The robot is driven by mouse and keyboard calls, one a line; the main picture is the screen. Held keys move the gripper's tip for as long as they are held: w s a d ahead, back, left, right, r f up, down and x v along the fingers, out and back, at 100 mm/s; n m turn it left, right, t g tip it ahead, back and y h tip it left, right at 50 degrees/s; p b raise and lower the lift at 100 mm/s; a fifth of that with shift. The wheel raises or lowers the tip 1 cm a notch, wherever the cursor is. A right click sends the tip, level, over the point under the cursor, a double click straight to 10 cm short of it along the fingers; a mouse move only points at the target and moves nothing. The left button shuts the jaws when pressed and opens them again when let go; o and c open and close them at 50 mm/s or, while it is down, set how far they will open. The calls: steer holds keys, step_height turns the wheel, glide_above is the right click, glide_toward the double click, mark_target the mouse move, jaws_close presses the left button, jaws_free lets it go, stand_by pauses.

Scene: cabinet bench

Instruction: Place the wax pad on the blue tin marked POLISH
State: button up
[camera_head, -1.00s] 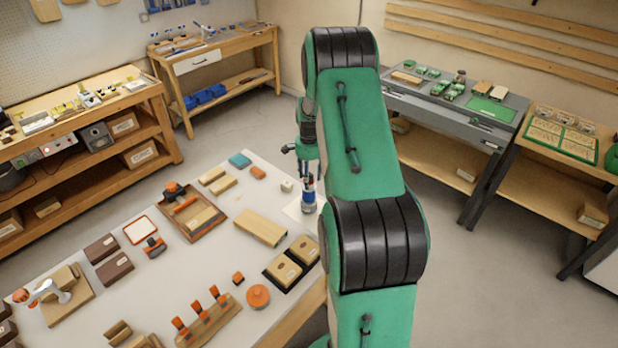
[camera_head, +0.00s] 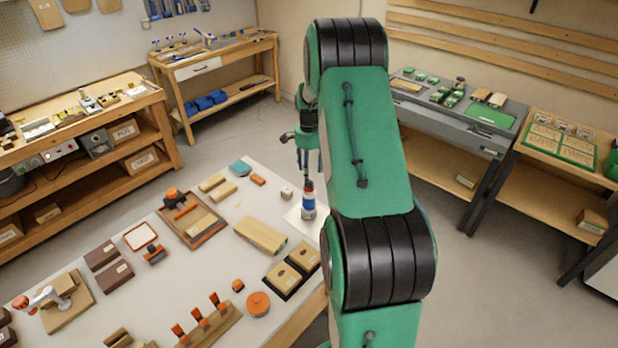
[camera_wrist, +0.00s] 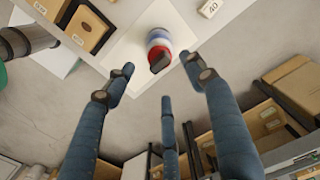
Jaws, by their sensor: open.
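A short upright stack (camera_head: 308,205) stands on a white sheet at the right edge of the white bench. Its lower part is a blue and pale tin (camera_wrist: 158,36), with a red piece (camera_wrist: 159,50) and a small dark block (camera_wrist: 160,62) on top. I take the red and dark top part to be the wax pad, but cannot be sure; no POLISH lettering is readable. My gripper (camera_head: 309,160) is open and empty just above the stack. In the wrist view, its spread fingers (camera_wrist: 158,78) stand clear of the dark block.
The white sheet (camera_wrist: 125,50) lies under the stack. Two tan blocks in a dark tray (camera_head: 290,270), a long wooden block (camera_head: 262,234) and a small white block (camera_head: 287,193) lie nearby. A wooden tray with tools (camera_head: 190,218) is farther left. Open floor lies beyond the bench edge.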

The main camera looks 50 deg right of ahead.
steer(key=shift+r, duration=2.1)
steer(key=s+a+r+n+t+h, duration=0.15)
steer(key=a+r+n, duration=0.25)
steer(key=a+r, duration=0.9)
steer(key=s+a+r+n+t+y, duration=0.1)
steer(key=s+a+r+n, duration=0.3)
steer(key=a+r, duration=0.95)
steer(key=s+a+f+n+t, duration=0.1)
steer(key=s+a+n+t, duration=0.2)
steer(key=s+a+n, duration=0.7)
steer(key=s+a, duration=1)
steer(key=a, duration=0.3)
steer(key=shift+s, duration=0.4)
